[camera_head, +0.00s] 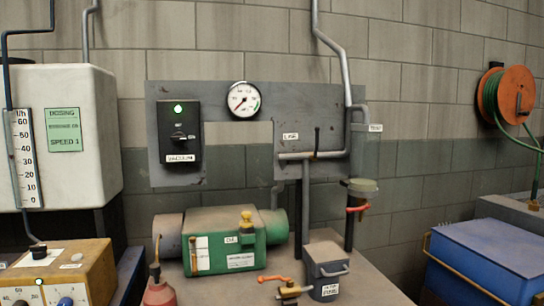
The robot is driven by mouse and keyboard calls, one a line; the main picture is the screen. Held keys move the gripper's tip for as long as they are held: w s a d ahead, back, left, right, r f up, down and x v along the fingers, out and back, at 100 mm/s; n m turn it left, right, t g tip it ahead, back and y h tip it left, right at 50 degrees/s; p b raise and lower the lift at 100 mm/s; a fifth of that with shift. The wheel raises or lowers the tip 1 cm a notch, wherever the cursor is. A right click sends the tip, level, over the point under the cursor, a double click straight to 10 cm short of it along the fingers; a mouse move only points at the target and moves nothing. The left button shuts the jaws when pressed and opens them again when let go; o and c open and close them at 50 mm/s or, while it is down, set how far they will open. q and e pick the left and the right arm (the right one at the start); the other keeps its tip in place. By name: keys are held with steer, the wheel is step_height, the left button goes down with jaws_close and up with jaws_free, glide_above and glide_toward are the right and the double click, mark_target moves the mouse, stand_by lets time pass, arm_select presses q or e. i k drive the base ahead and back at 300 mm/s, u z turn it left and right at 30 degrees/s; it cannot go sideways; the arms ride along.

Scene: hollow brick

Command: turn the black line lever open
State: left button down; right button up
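The black line lever (317,138) is a thin dark handle on the horizontal grey pipe (296,156) in the middle of the view. It stands upright, crosswise to that pipe. A white label (290,136), which seems to read "LINE", is just left of it on the grey panel (345,100). Neither of my grippers shows in the head view, and nothing touches the lever.
Below stand a green pump unit (225,240), a grey box with a handle (327,270) and an orange-handled valve (288,290). A dial gauge (243,99) and black switch box (180,137) are left.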

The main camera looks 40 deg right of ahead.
mark_target(317, 143)
steer(key=z, duration=1.7)
steer(key=k, duration=0.5)
steer(key=z, duration=0.85)
steer(key=i, duration=0.85)
steer(key=u, duration=0.3)
